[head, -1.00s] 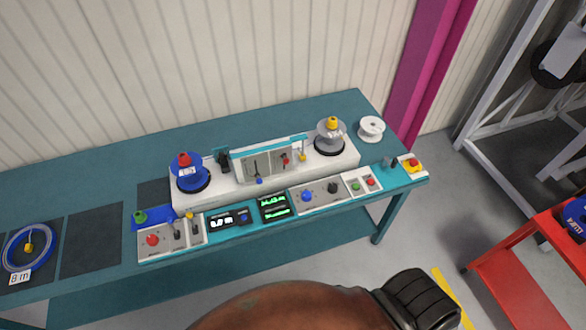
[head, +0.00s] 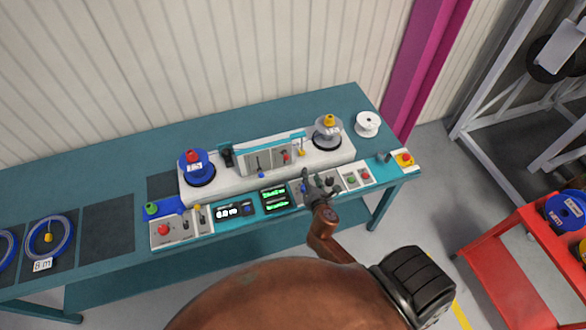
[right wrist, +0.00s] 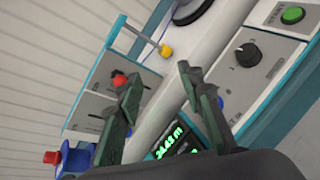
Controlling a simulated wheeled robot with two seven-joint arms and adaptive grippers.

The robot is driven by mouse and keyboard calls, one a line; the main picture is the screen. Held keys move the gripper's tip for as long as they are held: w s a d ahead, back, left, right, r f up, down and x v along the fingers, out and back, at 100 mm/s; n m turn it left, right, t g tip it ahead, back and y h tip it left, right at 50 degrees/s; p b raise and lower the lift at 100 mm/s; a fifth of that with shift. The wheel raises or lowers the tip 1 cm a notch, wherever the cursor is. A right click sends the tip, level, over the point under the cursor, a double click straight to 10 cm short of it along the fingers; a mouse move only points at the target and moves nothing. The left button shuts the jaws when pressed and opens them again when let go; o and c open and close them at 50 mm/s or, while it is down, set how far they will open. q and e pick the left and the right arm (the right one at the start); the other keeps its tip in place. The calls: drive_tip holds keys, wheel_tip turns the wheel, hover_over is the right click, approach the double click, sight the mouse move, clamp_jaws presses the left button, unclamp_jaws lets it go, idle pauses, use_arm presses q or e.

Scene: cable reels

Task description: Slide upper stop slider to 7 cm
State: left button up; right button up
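The upright panel (head: 254,160) on the winder holds slots with a red knob (head: 285,156) and a blue knob (head: 261,175). A yellow knob (head: 302,153) sits on a rod at its right end. I cannot read the slider labels or scale. In the right wrist view the red knob (right wrist: 119,80) is beyond the left finger and the yellow knob (right wrist: 166,50) is further up. My right gripper (head: 318,178) is over the front console, right of and nearer than the panel. It is open and empty in the right wrist view (right wrist: 166,98). My left gripper is not in view.
A blue reel (head: 194,165) and a grey reel (head: 327,130) flank the panel. The console has a green display (head: 274,197), a black dial (right wrist: 248,55), and a green button (right wrist: 292,15). A white spool (head: 367,123) stands behind right. The back of the table (head: 150,150) is clear.

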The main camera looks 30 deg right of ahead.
sight(286, 158)
drive_tip(key=w+a+n, duration=0.1)
drive_tip(key=w+n, duration=0.2)
drive_tip(key=w, duration=0.1)
drive_tip(key=w+a+n+t+y+b, duration=0.1)
drive_tip(key=w+n, duration=0.2)
drive_tip(key=w+a+f+n+t+y+b, duration=0.1)
drive_tip(key=w+n, duration=0.2)
drive_tip(key=w, duration=0.1)
drive_tip(key=shift+w+a+n, duration=0.25)
drive_tip(key=shift+w+n, duration=0.05)
drive_tip(key=shift+b+x, duration=0.35)
drive_tip(key=shift+x, duration=0.85)
drive_tip(key=shift+c, duration=0.5)
drive_tip(key=c, duration=0.7)
